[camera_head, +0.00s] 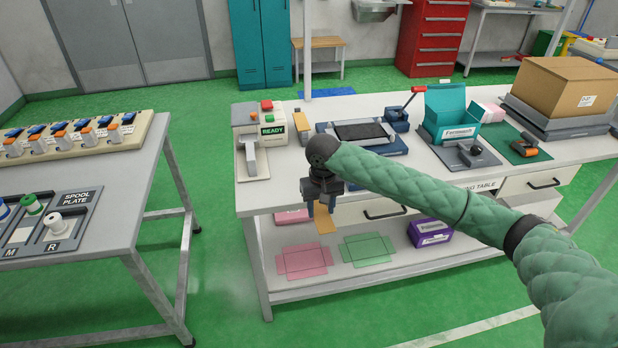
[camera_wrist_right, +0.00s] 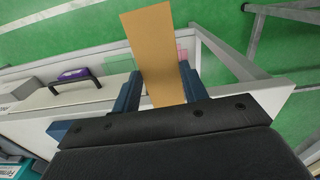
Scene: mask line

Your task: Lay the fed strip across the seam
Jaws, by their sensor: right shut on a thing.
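My right gripper (camera_head: 325,207) is shut on a flat tan strip (camera_head: 324,226), which hangs below the fingers in front of the table's front edge. In the right wrist view the strip (camera_wrist_right: 152,45) runs out between the two blue fingers (camera_wrist_right: 160,85). The dispenser with a green READY panel (camera_head: 272,130) stands at the table's left end. A brown cardboard box (camera_head: 567,86) sits on a grey platform at the right end; I cannot make out a seam on it. A teal open carton (camera_head: 448,108) stands left of the box. My left gripper is not in view.
The packing table (camera_head: 262,198) has a drawer handle (camera_head: 385,214) and a lower shelf with pink (camera_head: 302,261) and green (camera_head: 368,249) flat outlines and a purple box (camera_head: 430,232). A spool table (camera_head: 130,190) stands left across an open floor gap.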

